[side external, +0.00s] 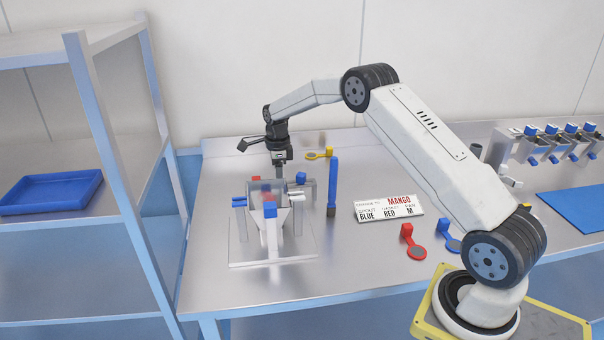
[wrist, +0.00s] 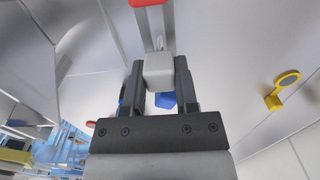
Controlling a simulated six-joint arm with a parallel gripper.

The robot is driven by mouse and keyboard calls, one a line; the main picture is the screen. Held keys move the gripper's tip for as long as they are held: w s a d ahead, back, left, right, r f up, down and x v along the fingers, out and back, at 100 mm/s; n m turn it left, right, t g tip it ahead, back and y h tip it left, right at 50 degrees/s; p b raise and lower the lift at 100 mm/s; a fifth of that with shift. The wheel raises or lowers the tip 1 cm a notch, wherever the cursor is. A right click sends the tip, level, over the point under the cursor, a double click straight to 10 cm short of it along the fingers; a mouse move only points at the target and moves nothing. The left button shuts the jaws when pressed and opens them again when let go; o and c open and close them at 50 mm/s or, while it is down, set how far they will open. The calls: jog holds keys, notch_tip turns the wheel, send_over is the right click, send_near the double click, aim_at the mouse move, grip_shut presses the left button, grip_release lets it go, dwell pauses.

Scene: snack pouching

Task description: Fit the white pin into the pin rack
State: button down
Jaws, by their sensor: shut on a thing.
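My gripper (side external: 281,172) is low over the metal fixture at the middle left of the table. In the wrist view my gripper (wrist: 159,78) is shut on a pale block, which looks like the head of the white pin (wrist: 158,70). In the side view the pin is too small to make out at my fingers. The fixture (side external: 300,252) has a flat plate and a metal hopper (side external: 259,188) with red and blue blocks around it. I cannot tell for sure which part is the pin rack, nor whether the pin touches it.
A blue upright bar (side external: 332,183) stands just right of the fixture. A yellow piece (side external: 320,155) lies behind it and a lettered sign (side external: 389,208) to its right. A red piece (side external: 412,241) and a blue piece (side external: 447,242) lie near my base. A shelf with a blue tray (side external: 50,192) stands left.

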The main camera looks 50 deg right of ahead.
jog(key=shift+f, duration=0.9)
jog(key=shift+c, duration=1.5)
grip_release()
jog(key=shift+r, duration=0.1)
jog(key=shift+r, duration=3.75)
